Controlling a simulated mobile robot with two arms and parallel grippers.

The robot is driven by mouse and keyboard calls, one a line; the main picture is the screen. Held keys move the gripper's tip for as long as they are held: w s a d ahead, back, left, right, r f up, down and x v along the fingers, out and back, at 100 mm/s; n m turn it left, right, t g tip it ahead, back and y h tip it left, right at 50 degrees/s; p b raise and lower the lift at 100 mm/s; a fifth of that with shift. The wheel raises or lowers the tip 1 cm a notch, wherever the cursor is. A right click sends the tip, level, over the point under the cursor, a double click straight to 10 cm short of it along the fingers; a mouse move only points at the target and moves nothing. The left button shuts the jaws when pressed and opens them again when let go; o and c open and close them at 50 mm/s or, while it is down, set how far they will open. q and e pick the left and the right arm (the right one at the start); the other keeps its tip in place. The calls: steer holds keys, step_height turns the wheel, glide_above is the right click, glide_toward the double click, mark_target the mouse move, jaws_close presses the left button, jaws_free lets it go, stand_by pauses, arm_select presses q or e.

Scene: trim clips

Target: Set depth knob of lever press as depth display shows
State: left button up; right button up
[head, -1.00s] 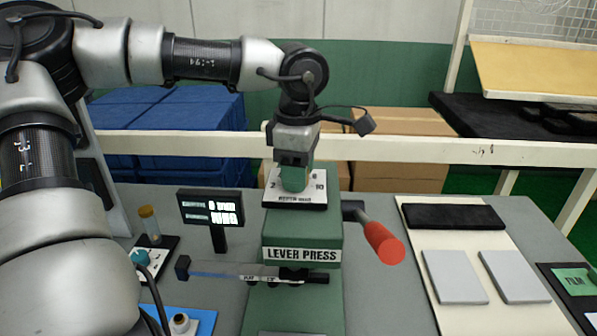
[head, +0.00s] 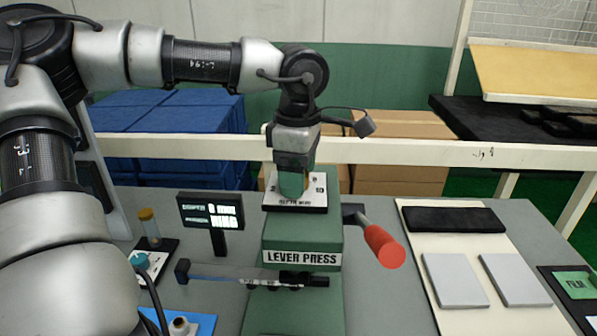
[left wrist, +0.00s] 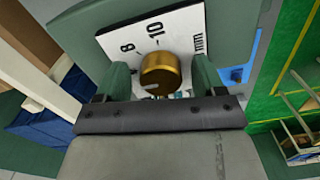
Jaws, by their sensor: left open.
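The lever press (head: 301,230) is a green machine standing on the grey bench, with its name on the front. On its top lies a white dial plate (head: 313,202), which also shows in the left wrist view (left wrist: 118,42) with 8, 10 and mm marks. The gold depth knob (left wrist: 160,74) sits on this plate. My left gripper (left wrist: 160,80) is open, its green fingers on either side of the knob; contact cannot be told. The depth display (head: 211,210) stands left of the press; its depth figure is blurred, perhaps 8 mm. My right gripper is not in view.
A red-handled lever (head: 383,246) sticks out right of the press. A cream board (head: 420,227) at right holds a black pad and two grey plates (head: 453,279). A small bottle (head: 149,226) stands left of the display. A thin bar (head: 250,274) crosses the press front.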

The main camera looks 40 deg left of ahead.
arm_select(q)
step_height(320, 180, up, 11)
stand_by(0.4)
steer(key=shift+f, duration=0.15)
